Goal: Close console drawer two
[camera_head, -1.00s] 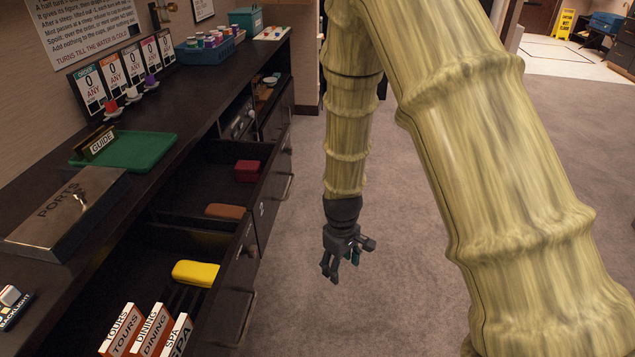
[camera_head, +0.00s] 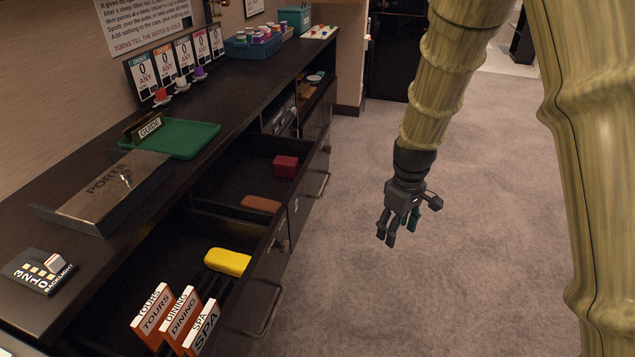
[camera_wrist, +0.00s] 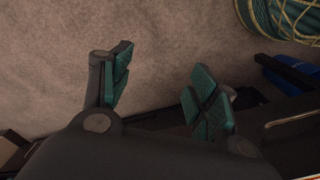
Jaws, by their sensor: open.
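The dark console has several drawers pulled out along its right side. The near open drawer (camera_head: 262,300) holds a yellow case and upright TOURS, DINING and SPA cards. The middle open drawer (camera_head: 308,187) holds a red box (camera_head: 286,167) and a brown item (camera_head: 260,203). A small white mark, too small to read surely, shows on its front. I cannot tell for certain which drawer is number two. My gripper (camera_head: 399,231) is open and empty, hanging over the carpet right of the drawer fronts and apart from them. Its spread fingers show in the wrist view (camera_wrist: 160,85).
On the console top are a metal PORTS box (camera_head: 110,190), a green tray (camera_head: 180,138), a backlight switch panel (camera_head: 38,271) and a blue basket (camera_head: 253,47). The yellow case (camera_head: 228,261) lies in the near drawer. The carpet (camera_head: 470,270) around my gripper is clear.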

